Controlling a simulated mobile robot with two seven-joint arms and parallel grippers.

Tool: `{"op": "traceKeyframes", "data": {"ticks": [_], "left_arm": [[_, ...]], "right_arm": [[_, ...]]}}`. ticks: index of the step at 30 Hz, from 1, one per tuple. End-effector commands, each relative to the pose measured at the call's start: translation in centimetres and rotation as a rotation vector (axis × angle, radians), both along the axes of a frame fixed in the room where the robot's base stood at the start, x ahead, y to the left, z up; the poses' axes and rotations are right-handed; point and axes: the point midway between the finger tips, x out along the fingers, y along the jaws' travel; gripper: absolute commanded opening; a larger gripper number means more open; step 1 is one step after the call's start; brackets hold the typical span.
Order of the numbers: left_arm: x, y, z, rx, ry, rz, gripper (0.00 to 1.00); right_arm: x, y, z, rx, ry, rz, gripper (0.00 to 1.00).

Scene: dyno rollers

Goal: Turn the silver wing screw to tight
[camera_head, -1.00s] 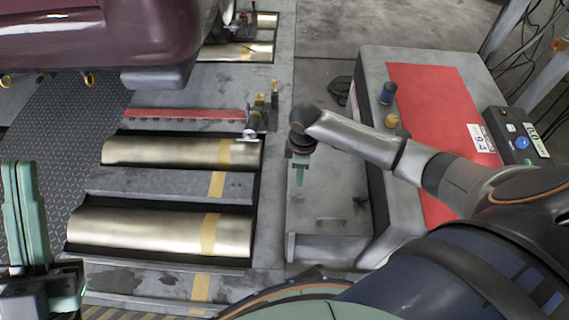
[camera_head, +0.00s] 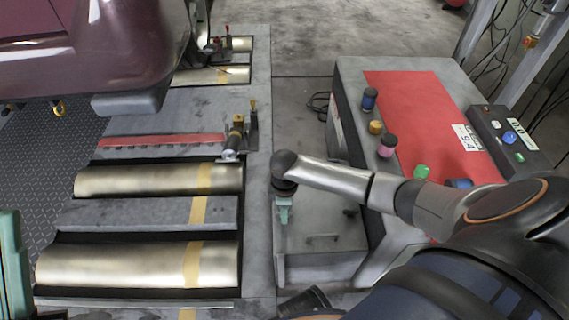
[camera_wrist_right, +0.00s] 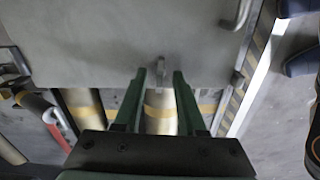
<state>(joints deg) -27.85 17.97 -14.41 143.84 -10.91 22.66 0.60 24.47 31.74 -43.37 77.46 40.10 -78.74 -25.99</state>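My right gripper (camera_head: 284,212) hangs over the left side of a low grey cabinet (camera_head: 340,262). The right wrist view shows its two green fingers (camera_wrist_right: 158,78) open and apart. A small upright grey piece (camera_wrist_right: 158,66) shows between the fingertips at the cabinet's edge; it may be the silver wing screw, but it is too blurred to tell. A silver part (camera_head: 229,156) also sits on the brass-and-dark fixture (camera_head: 238,134) by the upper roller's right end, left of this gripper. My left gripper (camera_head: 12,268) is cut off at the left edge; its opening is unclear.
Rollers (camera_head: 130,263) with yellow tape lie left of the cabinet. A red-topped bench (camera_head: 420,105) at right bears coloured knobs and a control box (camera_head: 510,140). A handle (camera_head: 323,239) sits on the cabinet. A maroon car (camera_head: 95,50) overhangs the upper left.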

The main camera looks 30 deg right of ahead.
Motion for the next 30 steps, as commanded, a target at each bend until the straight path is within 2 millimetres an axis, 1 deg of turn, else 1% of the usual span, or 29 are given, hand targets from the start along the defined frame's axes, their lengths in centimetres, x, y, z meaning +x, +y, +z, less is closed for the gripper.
{"op": "traceKeyframes", "data": {"ticks": [5,6,16,30], "left_arm": [[0.0,-0.02,0.03,0.0,0.001,0.0,0.0],[0.0,-0.02,0.03,0.0,0.001,0.0,0.0],[0.01,-0.02,0.02,-0.002,0.002,0.0,0.0],[0.04,0.01,0.07,-0.007,0.003,0.002,0.0]], "right_arm": [[-0.02,0.01,0.02,0.0,0.0,0.0,0.4],[-0.02,0.01,0.03,0.0,0.0,0.0,0.38],[-0.02,0.0,0.04,0.0,0.0,0.0,0.01],[-0.04,0.01,0.05,0.0,0.001,0.0,0.0]]}}
